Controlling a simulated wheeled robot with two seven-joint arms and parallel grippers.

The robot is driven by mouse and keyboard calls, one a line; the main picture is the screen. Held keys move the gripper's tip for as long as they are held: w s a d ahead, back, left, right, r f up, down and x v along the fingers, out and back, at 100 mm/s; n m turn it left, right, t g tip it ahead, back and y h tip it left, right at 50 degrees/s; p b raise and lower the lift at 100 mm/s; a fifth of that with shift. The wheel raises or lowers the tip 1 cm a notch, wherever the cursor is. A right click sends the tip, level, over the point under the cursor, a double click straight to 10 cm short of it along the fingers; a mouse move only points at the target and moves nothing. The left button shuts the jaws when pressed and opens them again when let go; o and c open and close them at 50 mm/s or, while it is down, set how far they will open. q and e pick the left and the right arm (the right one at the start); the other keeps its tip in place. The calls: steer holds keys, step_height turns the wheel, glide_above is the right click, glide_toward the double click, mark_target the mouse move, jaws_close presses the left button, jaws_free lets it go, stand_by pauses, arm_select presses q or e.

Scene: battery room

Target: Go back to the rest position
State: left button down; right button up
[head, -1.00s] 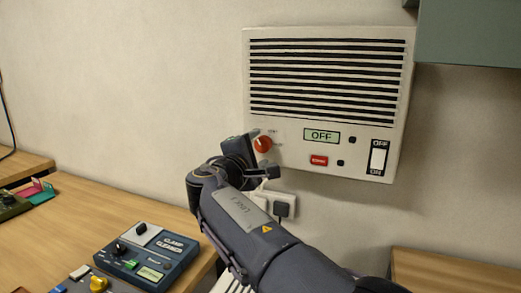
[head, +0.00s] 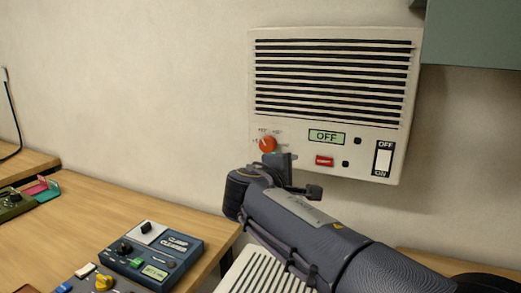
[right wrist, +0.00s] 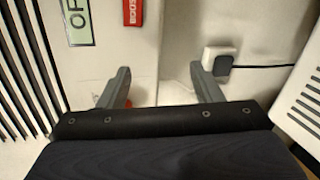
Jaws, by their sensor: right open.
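My right gripper (head: 297,176) is open and empty in front of the lower part of a cream wall unit (head: 258,100), just below and right of its orange-red knob (head: 267,144). In the right wrist view its two fingers (right wrist: 160,82) stand apart with nothing between them. The unit's small display (head: 327,137) reads OFF. A red button (head: 324,161) and a white switch (head: 383,160) marked OFF and ON sit to the right. The knob is clear of the fingers in the head view. My left gripper is not in view.
A wooden table (head: 100,207) at the left holds a blue control box (head: 150,255) and other devices. A grey-green cabinet (head: 475,35) hangs at the upper right. A white slatted unit (head: 250,275) stands below my arm. A plug (right wrist: 220,62) sits in a wall socket.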

steer(key=s+d+f+m+g+y+p, duration=0.25)
steer(key=s+d+f+m+g, duration=0.2)
steer(key=s+d, duration=0.35)
steer(key=s+d+f+m+g+y+p, duration=0.25)
steer(key=s+d+f, duration=0.35)
steer(key=d, duration=0.5)
steer(key=s+a+f+m+y+p, duration=0.1)
steer(key=s+m, duration=0.3)
steer(key=s, duration=0.6)
steer(key=s+a+f+m+y+p, duration=0.1)
steer(key=s+a+m+y+p, duration=0.2)
steer(key=s, duration=0.8)
steer(key=shift+a+f+m+g+y, duration=0.25)
steer(key=shift+f+m+g+y, duration=0.15)
steer(key=shift+m+y, duration=0.6)
